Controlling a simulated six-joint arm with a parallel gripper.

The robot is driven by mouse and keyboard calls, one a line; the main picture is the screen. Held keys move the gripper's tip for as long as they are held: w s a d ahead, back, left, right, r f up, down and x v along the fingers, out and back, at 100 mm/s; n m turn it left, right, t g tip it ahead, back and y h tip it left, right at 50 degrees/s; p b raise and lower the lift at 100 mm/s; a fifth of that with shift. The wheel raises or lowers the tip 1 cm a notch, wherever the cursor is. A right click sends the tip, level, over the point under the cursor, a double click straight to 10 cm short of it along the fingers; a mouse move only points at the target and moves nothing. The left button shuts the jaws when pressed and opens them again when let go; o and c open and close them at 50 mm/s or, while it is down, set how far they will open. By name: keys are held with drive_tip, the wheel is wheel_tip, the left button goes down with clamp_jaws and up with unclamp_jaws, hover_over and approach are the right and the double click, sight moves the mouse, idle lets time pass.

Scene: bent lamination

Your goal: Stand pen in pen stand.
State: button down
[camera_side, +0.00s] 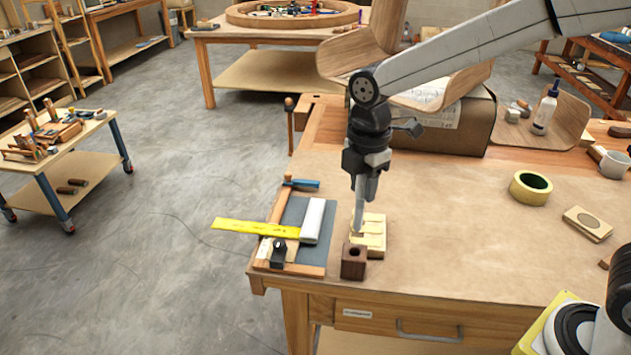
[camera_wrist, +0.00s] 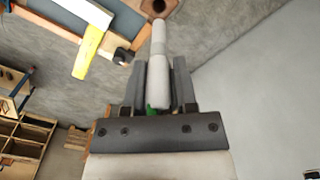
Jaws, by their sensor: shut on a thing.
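My gripper (camera_side: 366,180) points down over the workbench and is shut on a light grey pen (camera_side: 358,218). In the wrist view the pen (camera_wrist: 158,70) sits between the two fingers of my gripper (camera_wrist: 160,85), its far end reaching beyond them. The pen stand (camera_side: 354,262) is a small dark brown wooden block with a round hole in its top, near the bench's front edge. It shows partly at the top of the wrist view (camera_wrist: 150,7), just past the pen's end. In the side view the pen's lower end appears above the stand, apart from it.
A pale wooden block set (camera_side: 373,234) stands right behind the stand. To the left lie a grey mat (camera_side: 288,232), a white bar (camera_side: 312,220), a yellow strip (camera_side: 250,228) and a blue-handled tool (camera_side: 302,183). The bench to the right is largely clear around a yellow tape roll (camera_side: 530,188).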

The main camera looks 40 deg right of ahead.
sight(359, 228)
drive_tip(key=shift+f, duration=0.15)
drive_tip(key=shift+f, duration=1.8)
drive_tip(key=shift+f, duration=3.55)
idle(1.7)
drive_tip(key=shift+c, duration=1.6)
unclamp_jaws()
drive_tip(key=shift+o, duration=0.2)
drive_tip(key=shift+o, duration=0.6)
